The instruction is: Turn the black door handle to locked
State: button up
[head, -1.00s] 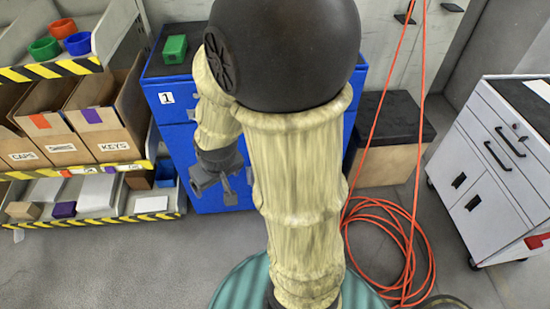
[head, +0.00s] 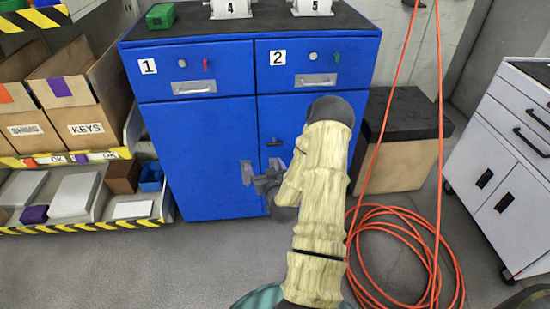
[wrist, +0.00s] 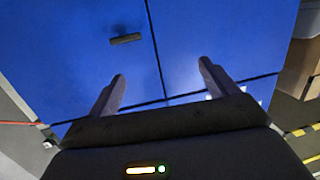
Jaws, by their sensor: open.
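The black door handle (head: 274,142) is a short bar on the right lower door of the blue cabinet (head: 205,150), near the seam between the doors. It lies roughly horizontal. In the wrist view the handle (wrist: 125,39) shows at upper left, beyond my left finger and left of the seam. My gripper (head: 260,170) is in front of the doors, below the handle in the head view.
Two drawers with silver pulls, numbered 1 (head: 148,66) and 2 (head: 278,57), sit above the doors. A shelf with boxes (head: 75,105) is at left. An orange cable (head: 400,235) coils on the floor at right, near a black-topped box (head: 405,125) and a white cabinet (head: 510,140).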

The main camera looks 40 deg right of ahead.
aim_at(275, 145)
jog(key=s+d+f+m+h+b, duration=0.1)
jog(key=s+d+f+m+h, duration=0.1)
jog(key=s+d+f+h, duration=0.1)
jog(key=shift+d+f+b, duration=0.3)
jog(key=shift+d+f, duration=0.1)
jog(key=shift+f, duration=0.1)
jog(key=b+x, duration=0.1)
jog(key=x, duration=0.7)
jog(key=b+x, duration=0.2)
jog(key=x, duration=0.7)
jog(key=shift+w+d+r, duration=0.1)
jog(key=shift+w+r, duration=0.1)
jog(key=shift+w, duration=0.05)
jog(key=shift+c, duration=0.4)
jog(key=c, duration=0.9)
